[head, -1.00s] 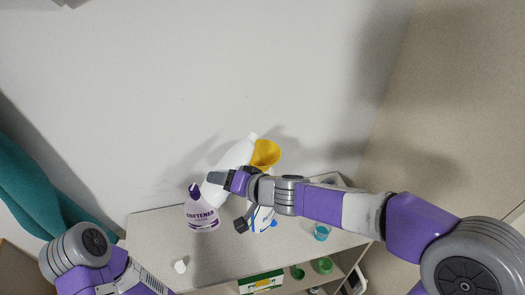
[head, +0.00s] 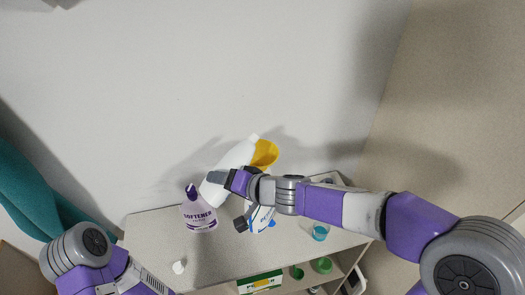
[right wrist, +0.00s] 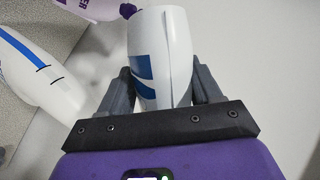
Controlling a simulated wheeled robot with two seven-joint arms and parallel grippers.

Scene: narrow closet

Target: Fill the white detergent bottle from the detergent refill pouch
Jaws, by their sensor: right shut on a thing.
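My right gripper (head: 228,200) reaches in from the right. It is shut on a white container with blue marking, apparently the detergent refill pouch (right wrist: 163,60). In the head view the pouch (head: 236,158) leans, its upper end near a yellow funnel (head: 265,152). A white container with blue marks, seemingly the detergent bottle (head: 263,218), stands under my right wrist, partly hidden. It also seems to show at the left in the right wrist view (right wrist: 40,78). My arm hides the funnel's lower part. My left arm is at lower left; its gripper is out of view.
A softener bottle (head: 199,211) with a purple cap stands just left of my right gripper. A small white cap (head: 179,267) lies on the shelf top (head: 150,235). A blue cup (head: 320,231) is at the right. Green items and a box (head: 261,283) sit lower.

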